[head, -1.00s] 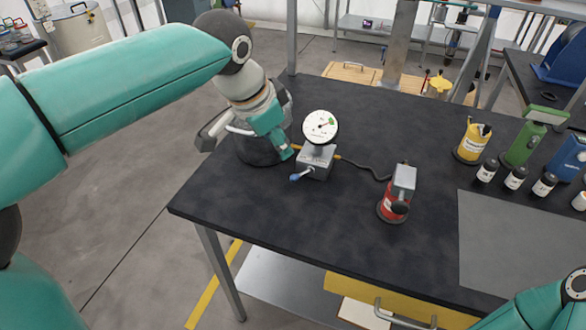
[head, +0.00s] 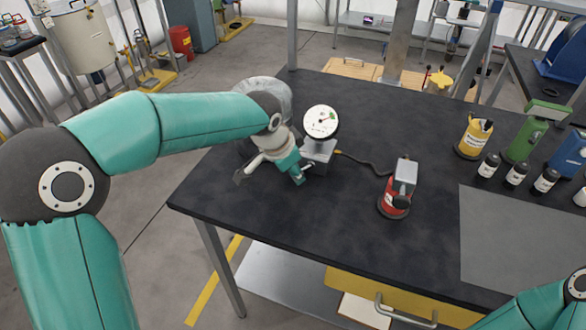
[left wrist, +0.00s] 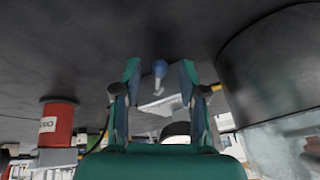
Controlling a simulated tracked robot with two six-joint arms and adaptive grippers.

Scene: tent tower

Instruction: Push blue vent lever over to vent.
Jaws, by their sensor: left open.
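The blue vent lever (left wrist: 159,69) shows in the left wrist view as a blue knob on a short metal stem. It lies between the two fingertips of my left gripper (head: 299,178), which is open, with visible gaps on both sides. In the head view the gripper covers the lever. The grey valve block (head: 318,152) carries a round white dial gauge (head: 321,121) and stands on the dark bench just behind the fingers. The block also shows beyond the fingers in the left wrist view (left wrist: 158,105). My right gripper is out of view.
A large cylindrical vessel (left wrist: 270,65) stands close beside the left gripper, partly hidden by my arm in the head view. A red canister-like unit (head: 393,203) sits to the right, joined by a dark hose (head: 365,168). The front bench top is clear.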

